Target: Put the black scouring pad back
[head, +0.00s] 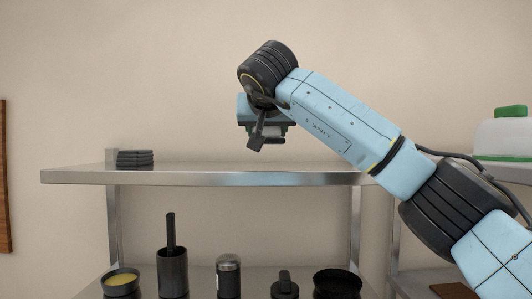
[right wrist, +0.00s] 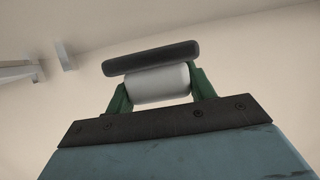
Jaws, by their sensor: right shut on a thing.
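My right gripper (head: 271,136) hangs above the steel shelf (head: 215,178), pointing down and clear of it. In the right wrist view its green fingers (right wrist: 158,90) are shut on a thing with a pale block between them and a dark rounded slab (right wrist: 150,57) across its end. I take this to be the black scouring pad. In the head view it is too small to make out well. A stack of dark flat pads (head: 135,158) lies at the shelf's left end, to the left of my gripper. My left gripper is not in view.
The shelf top between stack and gripper is bare. Below are a bowl with yellow contents (head: 121,281), a black holder (head: 173,273), a jar (head: 228,276) and a black pan (head: 338,282). A green-lidded container (head: 503,133) stands far right.

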